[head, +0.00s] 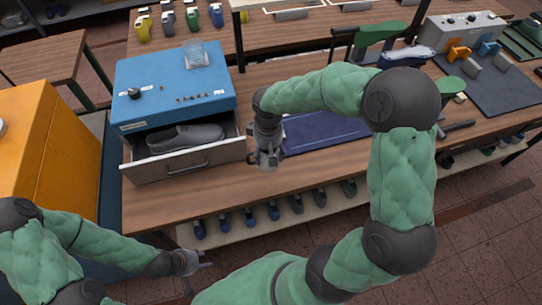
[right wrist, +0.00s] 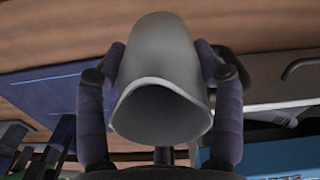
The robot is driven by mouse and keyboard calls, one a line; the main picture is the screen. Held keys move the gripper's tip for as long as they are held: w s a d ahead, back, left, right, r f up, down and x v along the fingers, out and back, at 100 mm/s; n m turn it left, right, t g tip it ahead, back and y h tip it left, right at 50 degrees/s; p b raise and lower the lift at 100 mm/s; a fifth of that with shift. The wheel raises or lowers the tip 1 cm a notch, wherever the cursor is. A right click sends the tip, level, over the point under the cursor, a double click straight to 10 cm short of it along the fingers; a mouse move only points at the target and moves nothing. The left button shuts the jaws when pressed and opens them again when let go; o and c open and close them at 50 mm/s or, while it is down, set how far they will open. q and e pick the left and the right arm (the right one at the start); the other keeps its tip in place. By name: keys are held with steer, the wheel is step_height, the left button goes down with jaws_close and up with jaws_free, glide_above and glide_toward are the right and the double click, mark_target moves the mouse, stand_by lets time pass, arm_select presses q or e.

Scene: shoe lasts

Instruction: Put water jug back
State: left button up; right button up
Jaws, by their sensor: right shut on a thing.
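A smooth grey hollow vessel (right wrist: 160,60) with a flared, lipped mouth, which looks like the water jug, is held between the two fingers of my right gripper (right wrist: 160,75). Its open mouth faces the wrist camera. In the head view my right gripper (head: 267,157) hangs just right of the open drawer, over the wooden bench; the vessel is small and mostly hidden there. A clear vessel (head: 196,56) stands on the blue cabinet (head: 165,80). My left gripper (head: 192,268) is open and empty at lower left, in front of the bench.
A blue mat (head: 325,130) lies right of my right gripper. An orange cabinet (head: 50,140) stands at left. Several shoe lasts line the shelf below the front edge.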

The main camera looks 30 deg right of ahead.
steer(key=shift+w+d+f+b, duration=0.25)
steer(key=shift+w+d+f, duration=0.3)
steer(key=shift+f, duration=0.9)
steer(key=shift+w+d+f+b, duration=0.25)
steer(key=shift+w+d+f, duration=0.35)
steer(key=shift+f, duration=0.9)
steer(key=shift+w+d+f+b, duration=0.35)
steer(key=shift+w+f, duration=0.3)
steer(key=shift+f, duration=0.8)
steer(key=shift+f, duration=0.2)
steer(key=o, duration=1.3)
steer(key=shift+o, duration=0.2)
steer(key=shift+r, duration=0.15)
